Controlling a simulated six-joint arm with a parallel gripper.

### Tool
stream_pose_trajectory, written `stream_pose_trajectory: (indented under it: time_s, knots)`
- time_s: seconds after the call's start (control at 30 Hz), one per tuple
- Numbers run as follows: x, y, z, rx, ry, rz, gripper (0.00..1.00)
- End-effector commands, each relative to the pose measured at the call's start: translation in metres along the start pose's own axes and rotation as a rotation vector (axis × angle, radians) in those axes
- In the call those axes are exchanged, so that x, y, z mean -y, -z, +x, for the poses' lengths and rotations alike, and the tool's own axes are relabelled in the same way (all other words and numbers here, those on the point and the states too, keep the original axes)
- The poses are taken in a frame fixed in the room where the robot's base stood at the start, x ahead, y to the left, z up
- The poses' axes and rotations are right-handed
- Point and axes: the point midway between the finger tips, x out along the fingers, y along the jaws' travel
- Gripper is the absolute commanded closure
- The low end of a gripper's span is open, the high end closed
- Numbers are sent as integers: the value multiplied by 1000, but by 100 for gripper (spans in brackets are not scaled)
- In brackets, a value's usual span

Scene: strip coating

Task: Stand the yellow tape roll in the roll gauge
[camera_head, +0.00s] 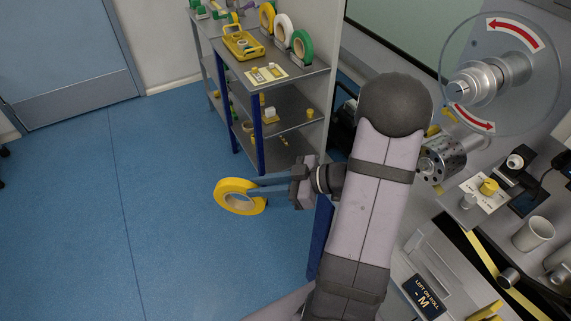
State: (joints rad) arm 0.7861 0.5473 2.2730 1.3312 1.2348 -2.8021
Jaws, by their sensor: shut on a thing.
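My gripper (250,191) is shut on the yellow tape roll (224,201), holding it by one side of its ring. The roll is in the air over the blue floor, left of my arm, tilted with its pale core hole facing up towards the camera. A pale grey fixture (428,252) at the lower right bears a dark label (427,297) reading "LEFT ON ROLL -M"; it looks like the roll gauge. It is well to the right of my gripper, beyond my arm, which hides part of its surroundings.
A grey shelf unit (283,80) behind holds yellow, white and green rolls and a yellow tray (243,43). A machine with a clear disc (500,70) is at right. A cup (533,234) and small items lie on the right bench. The floor at left is free.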

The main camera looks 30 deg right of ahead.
Motion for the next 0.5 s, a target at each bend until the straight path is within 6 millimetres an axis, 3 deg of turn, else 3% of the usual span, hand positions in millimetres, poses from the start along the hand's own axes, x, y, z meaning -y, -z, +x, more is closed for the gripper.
stream_pose_trajectory:
  time_s: [0.37,0.5]
  knots:
    - [34,-24,40,-1,50,-18,100]
    - [21,-10,16,31,27,-21,100]
